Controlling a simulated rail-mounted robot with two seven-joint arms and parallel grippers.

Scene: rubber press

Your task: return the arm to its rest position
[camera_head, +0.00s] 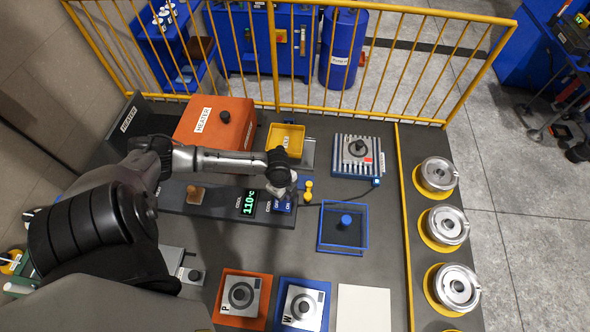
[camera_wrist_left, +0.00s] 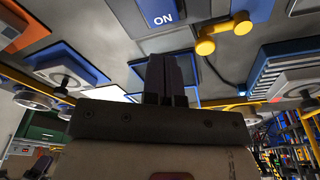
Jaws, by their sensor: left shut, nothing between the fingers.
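My left arm comes in from the left across the bench in the head view. Its gripper (camera_head: 281,190) hangs over the panel with the blue OFF and ON buttons (camera_head: 285,206), beside the green 110 °C display (camera_head: 248,203). In the left wrist view the dark fingers (camera_wrist_left: 169,75) are together and hold nothing. The blue ON button (camera_wrist_left: 162,14) shows beyond the fingertips, apart from them in the picture. Whether the gripper touches the panel in the head view cannot be told. My right gripper is in neither view.
The orange heater box (camera_head: 217,123) and yellow tray (camera_head: 286,141) stand behind the arm. A blue-framed square (camera_head: 326,240), an orange tray (camera_head: 267,304) and a white plate (camera_head: 363,308) lie nearer. Round metal moulds (camera_head: 447,225) line the right.

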